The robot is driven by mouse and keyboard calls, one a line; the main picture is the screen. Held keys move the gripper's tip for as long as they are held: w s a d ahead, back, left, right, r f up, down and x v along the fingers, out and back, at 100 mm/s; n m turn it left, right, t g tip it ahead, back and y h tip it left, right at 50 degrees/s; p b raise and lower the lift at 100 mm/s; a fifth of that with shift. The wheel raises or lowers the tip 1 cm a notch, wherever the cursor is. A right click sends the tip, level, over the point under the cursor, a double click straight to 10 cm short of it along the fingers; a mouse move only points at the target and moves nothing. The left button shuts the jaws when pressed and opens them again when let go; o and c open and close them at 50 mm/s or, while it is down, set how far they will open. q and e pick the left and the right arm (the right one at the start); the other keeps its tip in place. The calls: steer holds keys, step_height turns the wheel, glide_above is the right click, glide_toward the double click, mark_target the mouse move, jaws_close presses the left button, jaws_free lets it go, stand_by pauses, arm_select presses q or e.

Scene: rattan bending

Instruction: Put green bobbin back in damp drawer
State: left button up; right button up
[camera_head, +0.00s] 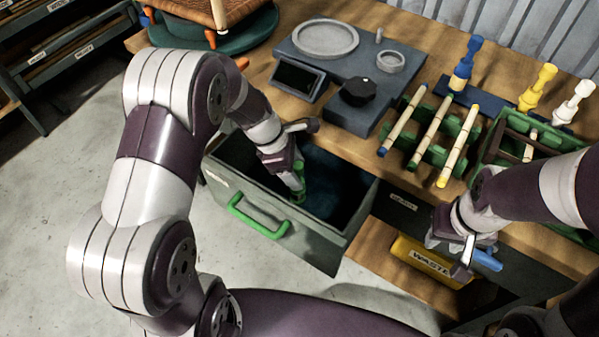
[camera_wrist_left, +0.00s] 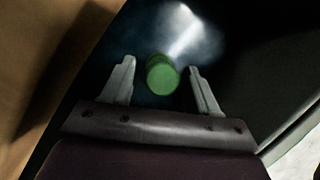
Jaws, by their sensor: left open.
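The open drawer (camera_head: 318,237) with a green handle (camera_head: 258,215) juts out from the bench front; its label is too small to read. My left gripper (camera_head: 298,194) reaches down into it, fingers apart. The green bobbin (camera_wrist_left: 162,76) shows in the left wrist view between the two open fingers (camera_wrist_left: 160,88), with a visible gap on each side. A bit of green also shows at the left fingertips in the head view. Contact with the drawer floor cannot be told. My right gripper (camera_head: 452,256) hangs in front of the bench at right; its opening is unclear.
A grey platform (camera_head: 330,112) with a dish, screen and black knob stands on the bench. Right of it are a green rack (camera_head: 428,135) of rattan sticks, a green crate (camera_head: 490,150) and coloured pegs. A yellow waste bin (camera_head: 425,262) and blue handle (camera_head: 487,260) are below.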

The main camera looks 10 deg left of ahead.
arm_select(q)
steer(key=w+p+v, duration=0.1)
steer(key=p+v, duration=0.1)
steer(key=v, duration=0.6)
steer(key=s+m+y, duration=0.1)
steer(key=s+m, duration=0.3)
steer(key=m, duration=0.2)
steer(key=s+a+r+m+y, duration=0.1)
steer(key=s+m, duration=0.4)
steer(key=m, duration=0.2)
steer(key=s+a+r+m+y, duration=0.1)
steer(key=s+m+y, duration=0.1)
steer(key=s+m, duration=0.2)
steer(key=shift+s+m, duration=0.15)
steer(key=shift+m, duration=0.7)
steer(key=shift+s+m, duration=0.2)
steer(key=shift+m, duration=0.65)
